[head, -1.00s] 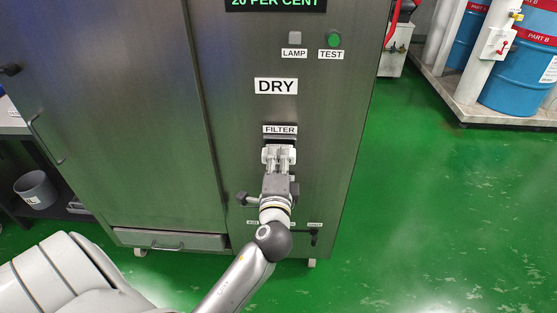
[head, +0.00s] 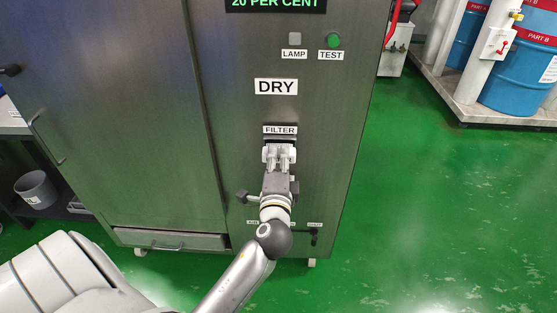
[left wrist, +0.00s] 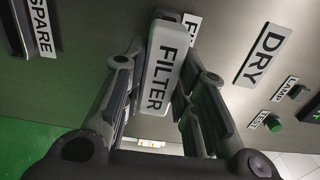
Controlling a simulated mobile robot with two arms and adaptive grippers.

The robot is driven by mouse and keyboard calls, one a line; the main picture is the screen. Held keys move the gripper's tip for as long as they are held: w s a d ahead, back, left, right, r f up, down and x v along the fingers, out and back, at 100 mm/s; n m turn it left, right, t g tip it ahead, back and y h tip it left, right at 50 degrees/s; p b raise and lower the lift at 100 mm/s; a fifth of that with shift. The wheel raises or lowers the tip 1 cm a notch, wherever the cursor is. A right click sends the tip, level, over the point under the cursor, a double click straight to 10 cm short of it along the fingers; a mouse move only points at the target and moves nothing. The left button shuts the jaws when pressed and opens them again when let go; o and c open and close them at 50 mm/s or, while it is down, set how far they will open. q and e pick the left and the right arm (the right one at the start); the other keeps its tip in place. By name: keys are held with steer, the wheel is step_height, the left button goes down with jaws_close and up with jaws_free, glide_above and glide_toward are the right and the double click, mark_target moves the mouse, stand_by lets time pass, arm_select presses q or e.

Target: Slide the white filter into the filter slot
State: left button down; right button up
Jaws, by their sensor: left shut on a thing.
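My left gripper (head: 279,156) is at the front of the dark metal cabinet, just below the FILTER label (head: 280,130). In the left wrist view, the white filter (left wrist: 164,66), a pale block with FILTER in black letters, sits between the two fingers. The left gripper (left wrist: 165,88) is shut on it. The filter slot lies behind the gripper and filter, under the label, and is mostly hidden. I cannot tell how deep the filter sits in it. My right gripper is in neither view.
The cabinet (head: 240,95) carries a DRY sign (head: 276,87), a lamp (head: 295,38) and a green test button (head: 334,40) above the slot. A SPARE label (left wrist: 42,28) shows in the left wrist view. A grey bin (head: 36,189) stands at left. Green floor at right is clear.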

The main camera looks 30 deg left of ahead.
mark_target(279, 160)
arm_select(q)
steer(key=shift+w+a, duration=0.1)
steer(key=shift+w, duration=0.1)
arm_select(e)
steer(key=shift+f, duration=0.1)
arm_select(q)
steer(key=shift+w+a, duration=0.1)
steer(key=shift+w, duration=0.1)
steer(key=shift+a, duration=0.1)
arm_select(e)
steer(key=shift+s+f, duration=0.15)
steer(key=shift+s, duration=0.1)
arm_select(q)
steer(key=shift+x, duration=0.85)
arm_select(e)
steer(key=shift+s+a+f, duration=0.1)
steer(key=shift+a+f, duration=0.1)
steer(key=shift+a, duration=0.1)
arm_select(q)
steer(key=c, duration=1.1)
jaws_free()
steer(key=shift+s, duration=0.1)
steer(key=v, duration=0.6)
steer(key=shift+s, duration=0.1)
steer(key=shift+v, duration=0.85)
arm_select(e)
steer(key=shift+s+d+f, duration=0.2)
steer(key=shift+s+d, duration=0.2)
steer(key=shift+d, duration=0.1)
